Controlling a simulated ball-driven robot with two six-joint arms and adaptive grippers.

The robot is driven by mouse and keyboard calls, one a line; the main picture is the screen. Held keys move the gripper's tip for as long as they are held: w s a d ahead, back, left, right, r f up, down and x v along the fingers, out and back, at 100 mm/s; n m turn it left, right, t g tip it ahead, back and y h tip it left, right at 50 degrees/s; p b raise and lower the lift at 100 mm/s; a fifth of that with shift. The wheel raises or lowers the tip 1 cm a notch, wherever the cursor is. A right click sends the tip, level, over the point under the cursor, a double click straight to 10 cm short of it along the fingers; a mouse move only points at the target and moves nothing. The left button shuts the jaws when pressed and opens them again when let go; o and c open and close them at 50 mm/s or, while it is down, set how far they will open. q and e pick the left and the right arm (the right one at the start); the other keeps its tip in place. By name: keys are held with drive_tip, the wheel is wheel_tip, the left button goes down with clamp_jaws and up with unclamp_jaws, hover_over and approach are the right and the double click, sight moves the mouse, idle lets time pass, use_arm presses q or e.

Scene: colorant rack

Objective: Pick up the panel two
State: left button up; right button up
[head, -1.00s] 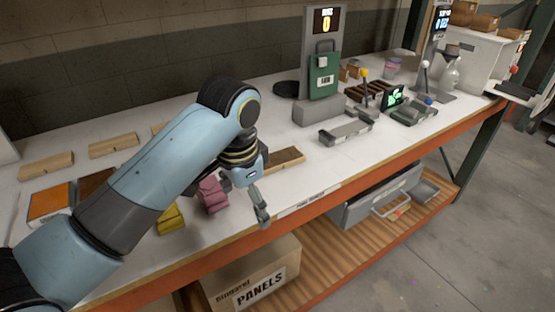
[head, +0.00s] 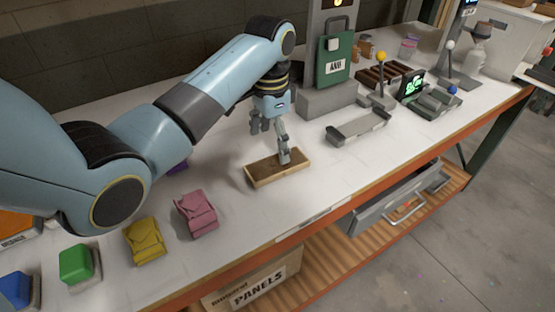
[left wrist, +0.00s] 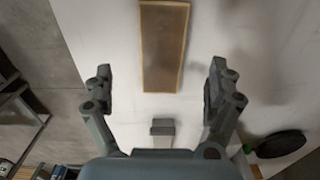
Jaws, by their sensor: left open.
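A flat brown wooden panel with pale edges (head: 266,173) lies on the white table; it also shows upright in the left wrist view (left wrist: 164,48). I cannot read a number on it, so I cannot tell whether it is panel two. My left gripper (head: 270,142) is above the panel, pointing down, with one finger overlapping its right part in the head view. In the left wrist view its fingers (left wrist: 159,86) are spread wide and empty, and the panel lies beyond them. My right gripper is not in view.
Pink (head: 197,213), yellow (head: 144,240), green (head: 77,264) and blue (head: 15,290) blocks stand along the front left. A grey tray (head: 358,127) and a stand with a green bag-like canister (head: 335,55) are to the right. The table's front edge is orange.

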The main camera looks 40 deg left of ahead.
sight(273, 165)
use_arm(q)
drive_tip(key=shift+s+d+f, duration=0.15)
drive_tip(key=shift+f, duration=1.1)
drive_tip(key=f, duration=0.2)
drive_tip(key=w+f, duration=0.1)
drive_tip(key=shift+f, duration=0.95)
drive_tip(key=c, duration=1.3)
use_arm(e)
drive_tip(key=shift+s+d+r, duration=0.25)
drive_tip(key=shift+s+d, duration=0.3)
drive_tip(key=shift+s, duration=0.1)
